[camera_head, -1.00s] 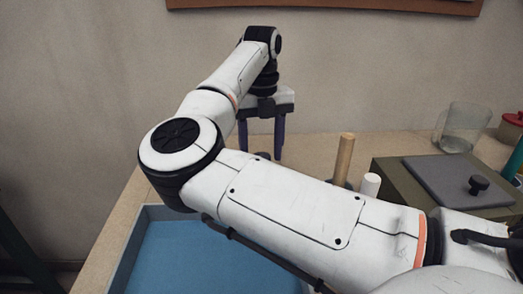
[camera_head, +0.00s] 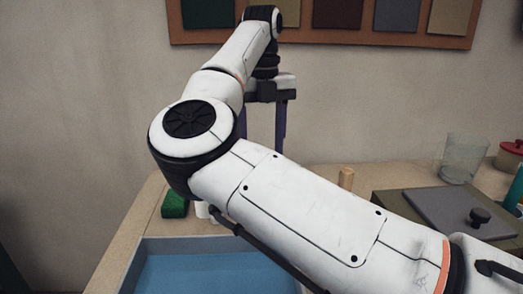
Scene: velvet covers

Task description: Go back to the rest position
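One white arm of mine comes in from the lower right and crosses the view to the upper middle. My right gripper (camera_head: 264,140), with dark purple fingers, hangs at its end above the back of the table, in front of the wall. Its two fingers are apart with nothing visible between them; the lower part is hidden behind the arm. My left gripper is not in view.
A blue tray (camera_head: 139,262) lies below the arm. A green block (camera_head: 175,205) stands behind it. A swatch board (camera_head: 380,40) hangs behind.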

